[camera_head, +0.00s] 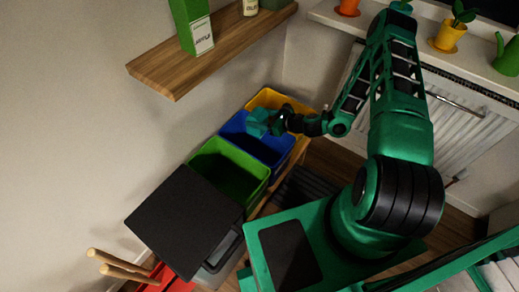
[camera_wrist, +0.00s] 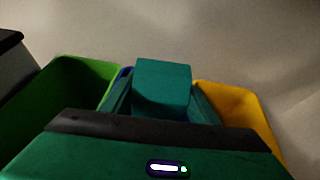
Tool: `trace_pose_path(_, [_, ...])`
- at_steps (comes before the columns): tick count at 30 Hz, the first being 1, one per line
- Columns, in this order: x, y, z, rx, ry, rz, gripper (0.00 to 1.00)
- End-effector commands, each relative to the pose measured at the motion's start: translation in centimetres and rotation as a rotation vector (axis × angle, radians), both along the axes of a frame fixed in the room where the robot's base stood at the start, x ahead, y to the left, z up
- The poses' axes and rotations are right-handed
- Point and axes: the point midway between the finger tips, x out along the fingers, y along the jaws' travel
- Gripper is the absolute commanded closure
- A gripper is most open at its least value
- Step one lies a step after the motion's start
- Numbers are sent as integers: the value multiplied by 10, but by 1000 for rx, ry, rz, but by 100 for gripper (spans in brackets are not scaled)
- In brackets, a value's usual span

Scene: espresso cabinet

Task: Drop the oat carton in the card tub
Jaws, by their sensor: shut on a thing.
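My gripper (camera_head: 272,121) is shut on a teal box-shaped carton (camera_wrist: 162,86), which I take to be the oat carton; no label on it can be read. The carton also shows in the head view (camera_head: 257,122), over the blue tub (camera_head: 238,130). The wrist view has the carton between my two fingers. The blue tub stands between a green tub (camera_head: 213,161) and a yellow tub (camera_head: 262,101). No marking shows which one is for card. In the wrist view the blue tub is mostly hidden behind the carton and gripper.
A black-lidded bin (camera_head: 185,220) stands at the near end of the row. A wooden shelf (camera_head: 160,77) on the wall above holds a green carton (camera_head: 191,27) and other containers. Potted plants stand on the sill at the upper right, above a radiator (camera_head: 470,120).

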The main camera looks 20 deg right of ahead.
Motion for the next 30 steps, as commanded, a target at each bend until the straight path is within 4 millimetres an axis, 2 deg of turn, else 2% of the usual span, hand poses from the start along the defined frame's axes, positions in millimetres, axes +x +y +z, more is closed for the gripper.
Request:
trace_pose_path(9, [-1,-14,-25,0,0,-16,68])
trace_pose_path(18, [0,-18,-54,0,0,-22,68])
trace_pose_path(30, [-1,-18,-62,0,0,-22,68])
